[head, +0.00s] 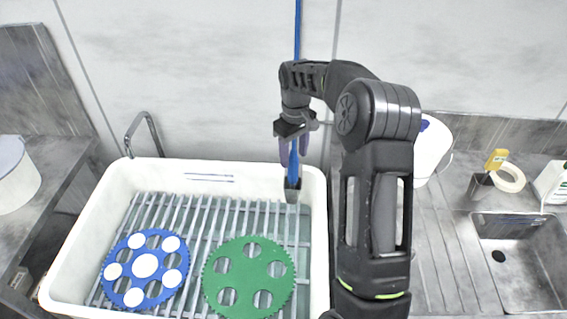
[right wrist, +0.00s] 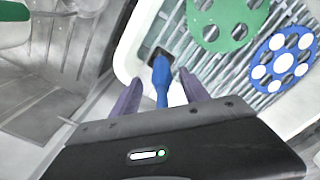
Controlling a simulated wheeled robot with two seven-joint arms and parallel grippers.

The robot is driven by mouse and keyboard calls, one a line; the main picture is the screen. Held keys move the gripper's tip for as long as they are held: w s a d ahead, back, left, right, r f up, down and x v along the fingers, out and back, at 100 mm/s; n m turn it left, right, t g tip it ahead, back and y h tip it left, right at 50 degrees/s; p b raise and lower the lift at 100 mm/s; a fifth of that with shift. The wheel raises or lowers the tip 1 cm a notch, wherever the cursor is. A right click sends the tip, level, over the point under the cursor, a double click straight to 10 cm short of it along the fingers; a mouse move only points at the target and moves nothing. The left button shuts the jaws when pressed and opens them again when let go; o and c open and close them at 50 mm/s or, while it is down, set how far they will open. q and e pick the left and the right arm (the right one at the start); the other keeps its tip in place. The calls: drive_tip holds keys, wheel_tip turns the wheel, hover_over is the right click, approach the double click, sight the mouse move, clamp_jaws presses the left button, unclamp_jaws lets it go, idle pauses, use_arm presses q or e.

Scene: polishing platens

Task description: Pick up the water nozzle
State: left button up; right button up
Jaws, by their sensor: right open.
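The water nozzle (head: 294,166) is blue with a dark square end. It hangs upright from a blue hose at the back right corner of the white basin. My right gripper (head: 293,158) is at the nozzle, its two purple fingers on either side of it. In the right wrist view the blue nozzle (right wrist: 161,82) stands between the open fingers (right wrist: 160,88), with a visible gap at each side. Its dark end points away from my gripper. My left gripper is not in view.
The white basin (head: 65,232) holds a slatted rack with a blue disc (head: 126,243) with white circles and a green disc (head: 248,252) with holes. A metal tap (head: 143,128) stands behind it. A steel sink (head: 520,250), a yellow-topped item (head: 496,158) and tape roll (head: 511,177) are at right.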

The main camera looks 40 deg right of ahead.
sight(293, 173)
drive_tip(key=shift+s, duration=0.1)
drive_tip(key=shift+f, duration=1.3)
wheel_tip(293, 173, down, 5)
drive_tip(key=b, duration=0.4)
drive_tip(key=shift+a+f, duration=0.1)
drive_tip(key=shift+f, duration=0.05)
clamp_jaws()
